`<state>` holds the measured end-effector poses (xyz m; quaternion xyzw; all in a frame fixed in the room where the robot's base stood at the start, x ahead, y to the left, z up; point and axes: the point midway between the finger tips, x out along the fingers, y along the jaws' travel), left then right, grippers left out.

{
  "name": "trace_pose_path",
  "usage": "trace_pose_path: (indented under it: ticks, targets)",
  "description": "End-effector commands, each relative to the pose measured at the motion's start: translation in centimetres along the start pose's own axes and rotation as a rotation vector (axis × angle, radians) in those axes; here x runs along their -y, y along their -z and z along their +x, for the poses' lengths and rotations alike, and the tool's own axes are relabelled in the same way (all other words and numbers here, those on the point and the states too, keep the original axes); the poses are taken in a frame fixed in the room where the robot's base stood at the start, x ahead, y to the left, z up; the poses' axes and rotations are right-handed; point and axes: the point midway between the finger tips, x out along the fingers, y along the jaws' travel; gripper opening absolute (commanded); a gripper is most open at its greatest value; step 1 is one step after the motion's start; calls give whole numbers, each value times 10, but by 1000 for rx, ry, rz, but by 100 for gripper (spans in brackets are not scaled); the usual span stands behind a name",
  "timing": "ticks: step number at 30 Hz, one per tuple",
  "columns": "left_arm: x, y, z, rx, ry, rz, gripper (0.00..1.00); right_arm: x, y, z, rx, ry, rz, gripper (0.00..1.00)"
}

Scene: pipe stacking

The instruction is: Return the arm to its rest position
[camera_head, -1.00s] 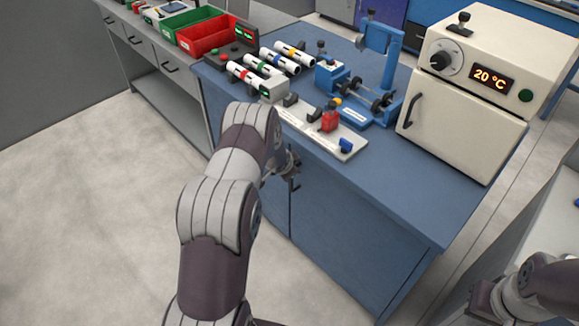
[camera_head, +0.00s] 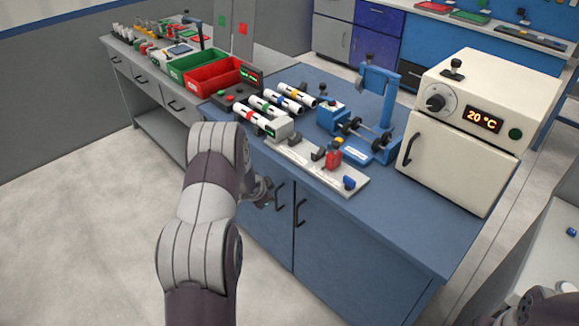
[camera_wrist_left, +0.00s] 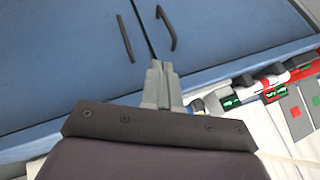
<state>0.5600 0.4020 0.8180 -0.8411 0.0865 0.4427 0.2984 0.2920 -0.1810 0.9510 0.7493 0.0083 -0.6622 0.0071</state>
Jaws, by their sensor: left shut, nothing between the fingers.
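My left arm (camera_head: 200,235) comes up from the bottom of the head view and bends toward the front of the blue bench (camera_head: 330,235). My left gripper (camera_head: 264,192) is partly hidden behind the forearm, in front of the cabinet doors. In the left wrist view the gripper fingers (camera_wrist_left: 160,75) are together and empty, with the blue doors and their black handles beyond. Only part of my right arm (camera_head: 545,308) shows at the lower right corner of the head view. Its gripper is not in view.
On the bench stand several white pipes with coloured bands (camera_head: 290,104), a white fixture strip (camera_head: 320,165), a blue clamp device (camera_head: 375,110) and a cream oven (camera_head: 465,135) reading 20 °C. Red (camera_head: 222,85) and green bins are at the back left. The floor at left (camera_head: 80,230) is clear.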

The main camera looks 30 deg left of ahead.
Motion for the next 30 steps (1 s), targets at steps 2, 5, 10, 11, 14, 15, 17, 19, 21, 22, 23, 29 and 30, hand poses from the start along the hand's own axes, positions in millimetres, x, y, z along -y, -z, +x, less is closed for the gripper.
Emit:
trace_pose_path:
  ticks: [2, 5, 10, 11, 14, 15, 17, 19, 21, 22, 23, 29, 30]
  targets:
    - [0, 0, 0, 0, 0, 0, 0, 0, 0, 0, 0, 0, 0, 0]
    - [0, -3, 0, 12, -2, -11, 0, 0, 0, 1, 1, 0, 0, 0]
    - [-50, -57, -34, 275, -91, -280, 0, 0, 0, -2, 1, 0, 0, 0]
    - [-64, -57, -60, 337, -111, -349, 0, 0, 0, -6, 1, 0, 0, 0]
    - [-117, -45, -146, 493, -176, -517, 0, 0, 2, -16, 0, 0, 0, 0]
    - [-136, -39, -178, 534, -200, -562, 0, 0, 2, -19, 0, 0, 0, 0]
    - [-164, -31, -223, 574, -231, -611, 0, 0, 3, -24, 0, 0, 0, 0]
    - [-190, -23, -267, 591, -262, -639, 0, 0, 4, -30, 0, 0, 0, 0]
    - [-208, -13, -300, 565, -282, -633, 0, 0, 4, -35, 0, 0, 0, 0]
    - [-211, -8, -310, 539, -285, -620, 0, 0, 4, -37, 0, 0, 0, 0]
    - [-212, -1, -316, 511, -284, -602, 0, 0, 5, -38, 0, 0, 0, 0]
    - [-214, 14, -322, 458, -285, -557, 0, 0, 4, -38, 0, 0, 0, 0]
    - [-214, 14, -321, 458, -285, -557, 0, 0, 4, -38, 0, 0, 0, 0]
